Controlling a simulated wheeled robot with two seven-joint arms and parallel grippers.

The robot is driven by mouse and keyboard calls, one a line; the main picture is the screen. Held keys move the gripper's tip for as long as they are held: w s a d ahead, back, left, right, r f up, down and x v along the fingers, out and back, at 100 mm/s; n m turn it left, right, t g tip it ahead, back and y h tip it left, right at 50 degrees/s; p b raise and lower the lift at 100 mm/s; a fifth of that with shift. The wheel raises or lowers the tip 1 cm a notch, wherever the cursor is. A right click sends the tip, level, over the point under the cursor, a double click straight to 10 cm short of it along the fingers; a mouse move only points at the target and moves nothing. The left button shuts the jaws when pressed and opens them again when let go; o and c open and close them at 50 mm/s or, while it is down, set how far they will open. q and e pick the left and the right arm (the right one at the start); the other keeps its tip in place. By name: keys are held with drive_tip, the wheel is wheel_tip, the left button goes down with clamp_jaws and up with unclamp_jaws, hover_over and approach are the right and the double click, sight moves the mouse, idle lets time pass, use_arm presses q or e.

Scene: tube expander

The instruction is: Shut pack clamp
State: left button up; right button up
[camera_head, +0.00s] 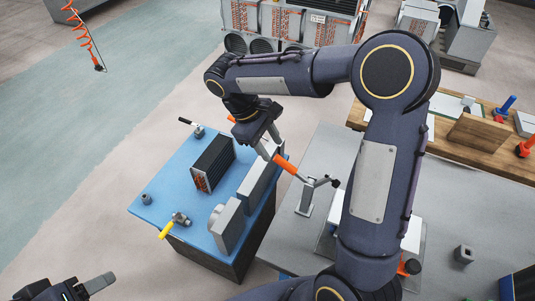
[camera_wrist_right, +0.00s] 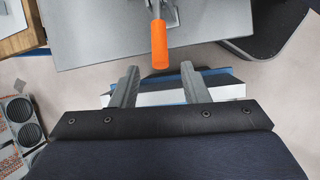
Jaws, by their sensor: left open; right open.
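A toggle clamp with a long orange handle (camera_head: 286,165) stands on the grey table, its post (camera_head: 306,198) at the table's left part. My right gripper (camera_head: 270,142) is open and empty, just past the handle's end in the head view. In the right wrist view the handle (camera_wrist_right: 160,45) ends between the tips of my open right gripper (camera_wrist_right: 160,72); no contact shows, and depth is unclear. A black finned pack (camera_head: 212,162) stands on the blue bench (camera_head: 165,180). My left gripper (camera_head: 82,289) is at the bottom left edge, partly cut off, away from everything.
The blue bench also holds a black-handled clamp (camera_head: 194,128), a yellow-handled clamp (camera_head: 175,220) and grey blocks (camera_head: 228,225). The grey table (camera_head: 455,215) lies to the right, with a wooden board (camera_head: 480,143) behind. Floor is clear at the left.

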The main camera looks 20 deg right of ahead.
sight(278, 157)
drive_tip(key=x, duration=0.6)
drive_tip(key=shift+s+d+f, duration=0.15)
drive_tip(key=shift+f, duration=0.1)
clamp_jaws()
